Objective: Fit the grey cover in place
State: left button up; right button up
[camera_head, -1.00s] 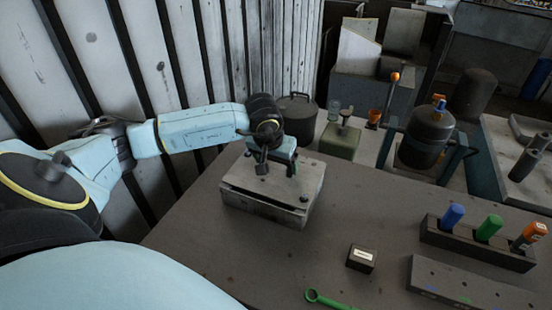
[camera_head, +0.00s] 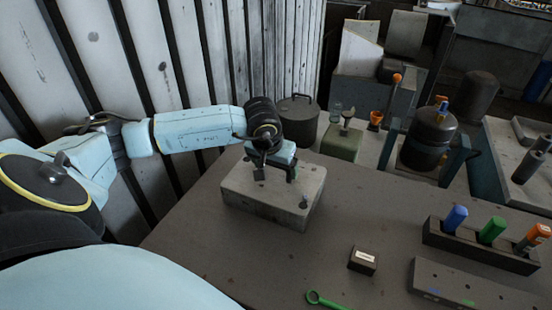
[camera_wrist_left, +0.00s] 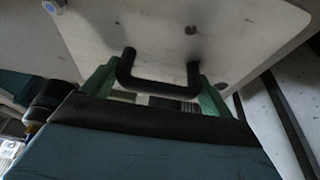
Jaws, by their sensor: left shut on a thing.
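The grey cover (camera_head: 240,183) lies on the grey box-shaped blower housing (camera_head: 255,210) at the back left of the table. It looks level, and I see no clear gap between the two. My left gripper (camera_head: 275,174) is above the cover and shut on its dark handle. In the left wrist view, the black U-shaped handle (camera_wrist_left: 160,86) stands on the pale cover plate (camera_wrist_left: 140,30) between the green fingers. A small knob (camera_head: 304,201) stands at the cover's right corner. The gripper hides part of the cover. My right gripper is not in view.
A small black labelled box (camera_head: 362,260) and a green wrench (camera_head: 322,299) lie in front. A rack (camera_head: 465,245) with coloured handles is at the right. A dark lidded pot (camera_head: 298,120) and a green block (camera_head: 341,142) stand behind the housing.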

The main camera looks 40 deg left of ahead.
pick_arm(q)
jog(key=shift+f+b, duration=0.15)
jog(key=shift+b, duration=0.25)
jog(key=o, duration=0.8)
jog(key=shift+o, duration=1.1)
jog(key=shift+w+f, duration=0.1)
jog(key=shift+w, duration=0.05)
jog(key=shift+r, duration=0.2)
jog(key=shift+r+p, duration=2.4)
jog(key=shift+r, duration=1.5)
